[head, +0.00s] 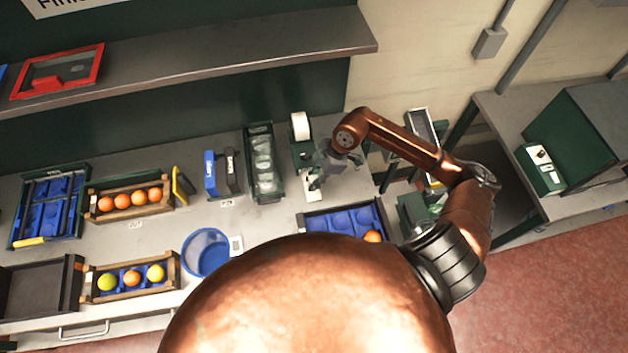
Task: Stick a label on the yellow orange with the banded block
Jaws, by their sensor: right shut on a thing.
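My right gripper (318,176) is over the label station with the white roll (300,126), at the back of the bench. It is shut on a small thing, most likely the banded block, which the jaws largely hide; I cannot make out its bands. In the front-left wooden crate (130,291) are a yellow-green fruit (107,281), an orange one (132,278) and a yellow one (156,273). I cannot tell which of the yellowish two is the yellow orange. My left gripper is out of view.
A crate of oranges (131,209), a blue round basket (206,252), a blue box (210,172) and a clear-cupped tray (263,165) stand on the bench. A blue tray (340,221) holding an orange (373,236) is partly hidden by my body. A shelf (200,69) overhangs the back.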

